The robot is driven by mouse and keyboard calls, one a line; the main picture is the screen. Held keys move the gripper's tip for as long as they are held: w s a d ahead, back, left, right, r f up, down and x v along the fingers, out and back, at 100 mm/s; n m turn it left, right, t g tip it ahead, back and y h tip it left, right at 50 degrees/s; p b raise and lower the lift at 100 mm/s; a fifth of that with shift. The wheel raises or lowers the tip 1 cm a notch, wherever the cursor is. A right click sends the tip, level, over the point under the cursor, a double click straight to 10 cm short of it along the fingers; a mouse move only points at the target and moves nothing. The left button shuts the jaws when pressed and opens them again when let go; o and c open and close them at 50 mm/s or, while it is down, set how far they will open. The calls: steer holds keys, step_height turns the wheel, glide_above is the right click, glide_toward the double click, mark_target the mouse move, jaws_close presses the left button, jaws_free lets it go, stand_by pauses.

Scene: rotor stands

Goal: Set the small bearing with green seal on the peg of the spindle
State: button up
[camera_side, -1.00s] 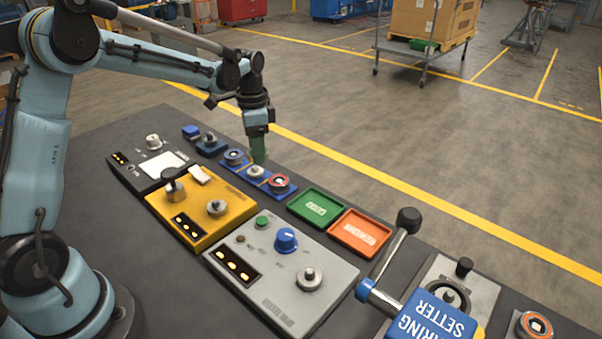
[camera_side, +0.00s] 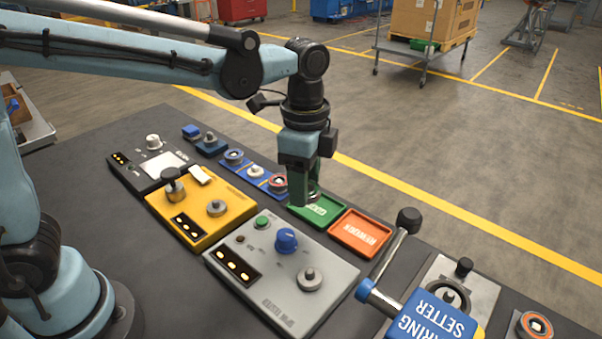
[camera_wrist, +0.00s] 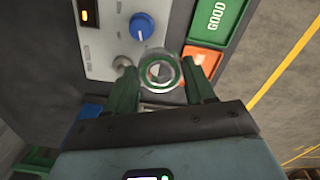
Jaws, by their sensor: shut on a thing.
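The small bearing with a green seal (camera_wrist: 148,72) is a ring held between the two green fingers of my gripper (camera_wrist: 161,86) in the wrist view. In the side view my gripper (camera_side: 305,200) points down, above the area between the grey spin tester (camera_side: 262,262) and the green tray. The bearing is hard to make out there. A metal spindle with a short peg (camera_side: 310,276) stands on the right part of the spin tester, apart from the bearing.
A blue knob (camera_side: 286,239) and green button (camera_side: 263,221) rise from the tester. The green GOOD tray (camera_side: 330,205) and orange REWORK tray (camera_side: 361,233) lie behind. A blue rack (camera_side: 244,170) holds bearings. A yellow unit (camera_side: 190,230) and lever-armed bearing setter (camera_side: 428,318) flank the tester.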

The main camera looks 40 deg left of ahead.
steer(key=s+d+m, duration=0.5)
steer(key=s+d, duration=0.1)
steer(key=d, duration=0.1)
glide_above(309, 271)
steer(key=shift+f, duration=2.25)
steer(key=shift+f, duration=0.45)
steer(key=shift+f, duration=0.5)
steer(key=shift+f, duration=1.45)
stand_by(1.1)
steer(key=o, duration=1.5)
